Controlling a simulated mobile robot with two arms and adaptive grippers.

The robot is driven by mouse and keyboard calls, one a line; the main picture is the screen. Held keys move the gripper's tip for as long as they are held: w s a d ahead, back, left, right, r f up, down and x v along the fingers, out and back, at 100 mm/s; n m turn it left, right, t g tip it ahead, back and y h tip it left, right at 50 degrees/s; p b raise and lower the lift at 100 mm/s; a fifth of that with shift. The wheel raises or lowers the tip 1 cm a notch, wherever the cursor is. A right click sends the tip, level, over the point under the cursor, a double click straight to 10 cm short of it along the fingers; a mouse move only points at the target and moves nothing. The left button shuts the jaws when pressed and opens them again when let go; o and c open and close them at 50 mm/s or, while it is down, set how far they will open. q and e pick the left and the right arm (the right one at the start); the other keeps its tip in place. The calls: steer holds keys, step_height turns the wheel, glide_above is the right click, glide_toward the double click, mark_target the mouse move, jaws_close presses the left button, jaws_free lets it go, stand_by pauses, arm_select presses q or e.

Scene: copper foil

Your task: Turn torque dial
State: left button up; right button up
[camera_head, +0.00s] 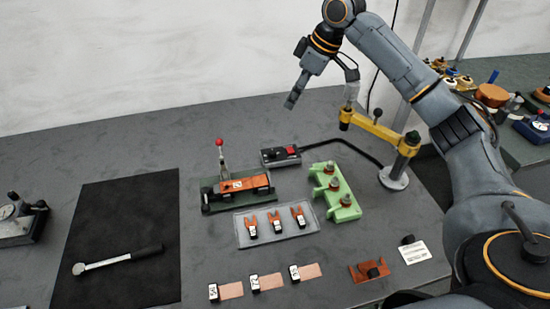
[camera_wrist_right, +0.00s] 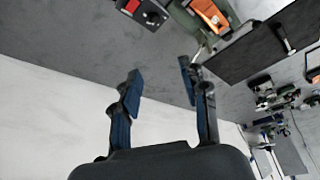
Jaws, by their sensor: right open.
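A device with a round white dial face (camera_head: 7,212) and a small dark lever stands at the left edge, partly cut off. A torque wrench (camera_head: 118,260) with a silver shaft and black handle lies on a black mat (camera_head: 118,205). I cannot tell which of these carries the torque dial. My right gripper (camera_head: 292,98) hangs high above the back of the bench, far to the right of both. In the right wrist view its two fingers (camera_wrist_right: 160,82) are apart with nothing between them. My left gripper is not in view.
A green fixture (camera_head: 212,203) holds an orange bar beside a red-topped lever. A switch box (camera_head: 281,156), a clear tray (camera_head: 243,239) of copper forks, a green block (camera_head: 348,208) and a yellow arm stand (camera_head: 378,130) crowd the middle and right. The back left bench is clear.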

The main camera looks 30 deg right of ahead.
steer(key=b, duration=0.5)
glide_above(273, 152)
steer(key=s+d, duration=0.4)
step_height(273, 152, down, 7)
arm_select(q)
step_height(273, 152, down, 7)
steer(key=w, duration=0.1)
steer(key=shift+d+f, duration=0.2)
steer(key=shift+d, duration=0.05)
arm_select(e)
steer(key=x, duration=1.4)
steer(key=shift+s+d+f, duration=0.1)
steer(key=shift+f, duration=0.3)
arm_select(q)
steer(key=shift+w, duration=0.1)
arm_select(e)
steer(key=shift+c, duration=0.2)
jaws_close()
